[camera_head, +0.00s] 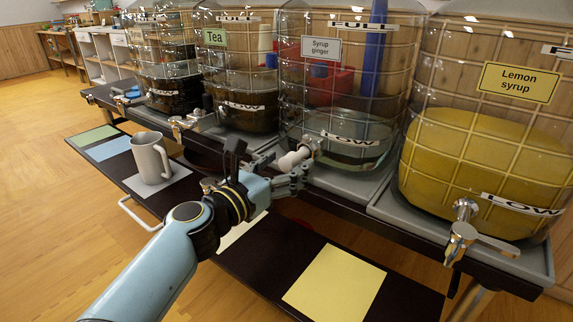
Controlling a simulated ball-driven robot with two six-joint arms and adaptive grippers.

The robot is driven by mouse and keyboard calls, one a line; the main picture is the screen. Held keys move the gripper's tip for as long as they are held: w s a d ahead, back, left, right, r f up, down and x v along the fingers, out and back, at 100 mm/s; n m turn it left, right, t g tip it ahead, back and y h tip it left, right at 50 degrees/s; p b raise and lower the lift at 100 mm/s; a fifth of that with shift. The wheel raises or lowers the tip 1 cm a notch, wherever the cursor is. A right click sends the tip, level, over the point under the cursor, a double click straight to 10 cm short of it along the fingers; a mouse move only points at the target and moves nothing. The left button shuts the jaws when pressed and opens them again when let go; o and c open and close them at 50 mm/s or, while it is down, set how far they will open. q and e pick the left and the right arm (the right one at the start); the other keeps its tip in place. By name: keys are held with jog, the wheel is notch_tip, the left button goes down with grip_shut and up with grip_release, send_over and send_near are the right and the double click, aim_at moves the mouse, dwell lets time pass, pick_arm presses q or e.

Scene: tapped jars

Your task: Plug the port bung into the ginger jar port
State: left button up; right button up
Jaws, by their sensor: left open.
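The ginger jar (345,75), a clear jar labelled "Syrup ginger", stands third from the left, with clear liquid low in it. Its port (314,146) is a metal fitting low on the front. A pale cylinder (292,159), which looks like the port bung, sits at the port and points outward toward the front left. I cannot tell how deep it is seated. My left gripper (291,173) is open just below and beside the pale cylinder. Its fingers partly overlap the cylinder's outer end, and I cannot tell whether they touch. My right gripper is not in view.
The lemon syrup jar (490,150) with its metal tap (462,235) stands to the right. The tea jar (238,80) and another dark jar (165,85) stand to the left. A grey mug (150,158) and a yellow mat (335,285) are on the lower shelf (250,262).

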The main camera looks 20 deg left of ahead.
pick_arm(q)
jog(key=shift+v, duration=1.85)
jog(key=shift+s, duration=0.1)
jog(key=shift+s+a, duration=0.1)
jog(key=shift+s, duration=0.05)
jog(key=v, duration=1.1)
jog(key=shift+s, duration=0.35)
jog(key=shift+a+r, duration=0.1)
jog(key=shift+a, duration=0.05)
